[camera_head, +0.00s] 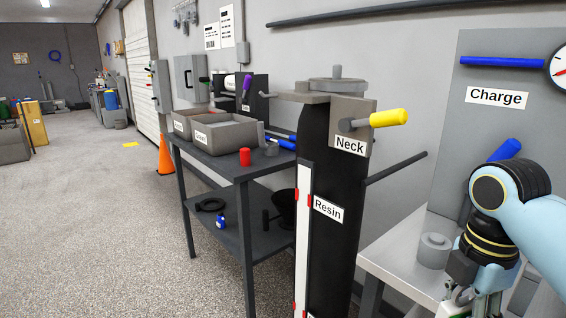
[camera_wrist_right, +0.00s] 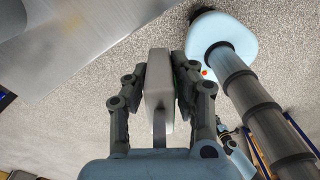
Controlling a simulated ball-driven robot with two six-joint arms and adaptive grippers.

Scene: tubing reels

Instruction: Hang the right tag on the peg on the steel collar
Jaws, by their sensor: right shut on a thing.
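My right gripper (camera_head: 474,308) is at the bottom right in the head view, cut off by the lower edge. In the right wrist view the right gripper (camera_wrist_right: 160,75) is shut on a pale grey, flat tag-like piece (camera_wrist_right: 158,82), seen edge-on; no writing shows on it. The steel collar (camera_head: 347,108) sits at the top of a black column, with a "Neck" label and a yellow-handled bar (camera_head: 388,118) sticking out to the right. I cannot tell which projection is the peg. The gripper is below and right of the collar, well apart. My left gripper is not in view.
A light table (camera_head: 395,265) with a grey round weight-like piece (camera_head: 434,250) lies between column and right arm. A "Charge" panel (camera_head: 497,97) stands behind. The floor at left is open.

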